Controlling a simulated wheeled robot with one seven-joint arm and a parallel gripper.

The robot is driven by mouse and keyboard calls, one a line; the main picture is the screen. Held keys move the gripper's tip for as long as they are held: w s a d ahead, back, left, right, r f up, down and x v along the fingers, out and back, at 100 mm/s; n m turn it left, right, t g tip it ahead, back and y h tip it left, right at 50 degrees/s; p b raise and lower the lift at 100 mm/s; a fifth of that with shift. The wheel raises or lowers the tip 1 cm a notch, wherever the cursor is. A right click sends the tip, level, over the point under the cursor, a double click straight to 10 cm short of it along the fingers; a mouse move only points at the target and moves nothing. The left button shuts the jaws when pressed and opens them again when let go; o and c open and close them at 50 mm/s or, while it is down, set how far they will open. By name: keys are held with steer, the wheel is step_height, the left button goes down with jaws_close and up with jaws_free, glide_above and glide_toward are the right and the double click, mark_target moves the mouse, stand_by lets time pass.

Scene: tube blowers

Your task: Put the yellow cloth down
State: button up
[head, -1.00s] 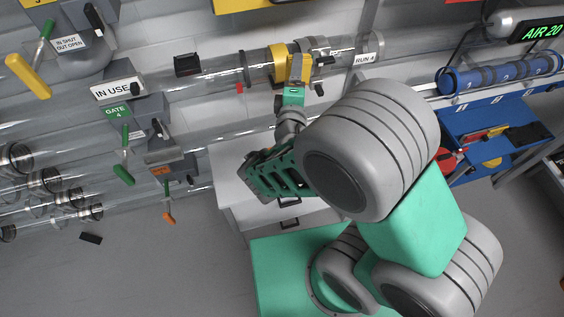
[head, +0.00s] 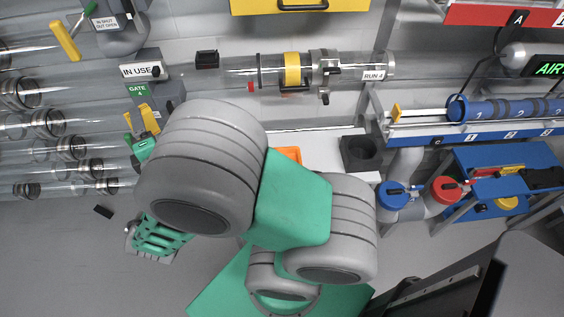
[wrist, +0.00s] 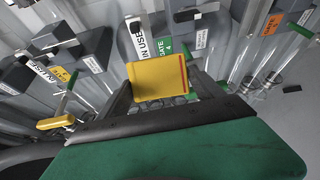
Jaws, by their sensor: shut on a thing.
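The yellow cloth (head: 149,118) is a small flat folded piece, held up in front of the gate 4 block at the left of the head view. In the wrist view the cloth (wrist: 158,78) stands upright between the fingers, with a thin red line along its right edge. My gripper (wrist: 160,92) is shut on it. In the head view my arm's large grey joint hides part of the gripper. The cloth is in the air; I cannot tell whether it touches the gate block behind it.
A white counter (head: 330,146) at mid-picture carries an orange tray (head: 290,153), partly hidden by my arm, and a black open box (head: 360,153). Clear tubes (head: 220,68) and gate levers crowd the left. A blue rack (head: 480,132) stands at right.

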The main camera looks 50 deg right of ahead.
steer(key=s+d+f+m+g+h+b, duration=0.15)
steer(key=s+d+f+g, duration=0.25)
steer(key=d, duration=0.4)
steer(key=s+d+f+m+g+h+b, duration=0.1)
steer(key=s+d+f+m+g+b, duration=0.2)
steer(key=d, duration=0.5)
steer(key=s+d+f+m+g+h+b, duration=0.1)
steer(key=s+d+f+m+g, duration=0.1)
steer(key=s+d+f+g, duration=0.45)
steer(key=s+d+f+g+y+b, duration=0.1)
steer(key=s+d+g+y+b, duration=0.1)
steer(key=s, duration=0.7)
steer(key=s+d+f+n+g+y+b, duration=0.1)
steer(key=s+d+f+g+y+b, duration=0.1)
steer(key=s+y, duration=0.3)
steer(key=s+g+b, duration=0.1)
steer(key=s, duration=0.3)
steer(key=shift+s+b, duration=0.3)
steer(key=shift+s, duration=0.05)
steer(key=shift+d+f+n, duration=0.1)
steer(key=shift+d+n, duration=0.05)
steer(key=shift+n, duration=0.1)
